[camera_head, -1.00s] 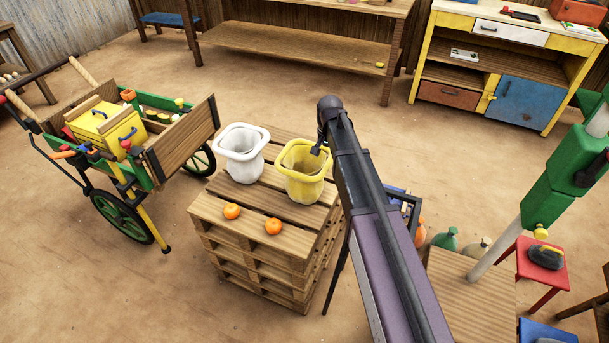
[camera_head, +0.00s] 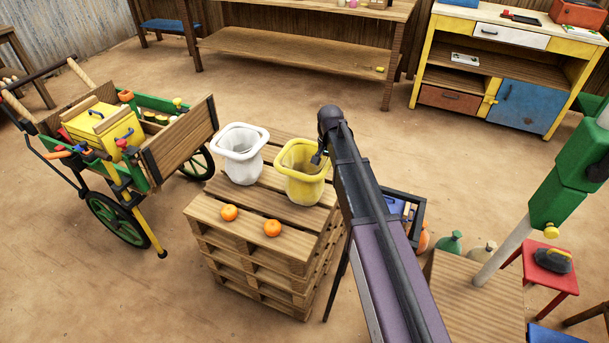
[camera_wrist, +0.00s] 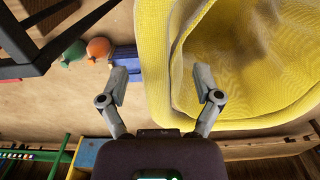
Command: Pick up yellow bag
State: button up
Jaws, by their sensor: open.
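The yellow bag (camera_head: 302,186) stands upright and open-topped on a stack of wooden pallets, right of a white bag (camera_head: 240,168). My gripper (camera_head: 321,157) is at the right side of the yellow bag's rim in the head view, partly hidden by my arm. In the wrist view my gripper (camera_wrist: 165,82) is open, with its fingers spread. The yellow bag (camera_wrist: 158,50) fills the upper right there. Its near wall and rim lie between the two fingertips, and the right finger overlaps the bag's opening. I cannot tell whether the fingers touch the bag.
Two oranges (camera_head: 229,213) (camera_head: 272,228) lie on the pallet stack (camera_head: 225,230) in front of the bags. A cart (camera_head: 178,150) stands to the left. A dark crate (camera_head: 418,215) is close behind my arm on the right. Open floor lies behind the pallets.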

grip_shut()
dwell(0.3)
jog(key=shift+r, duration=0.15)
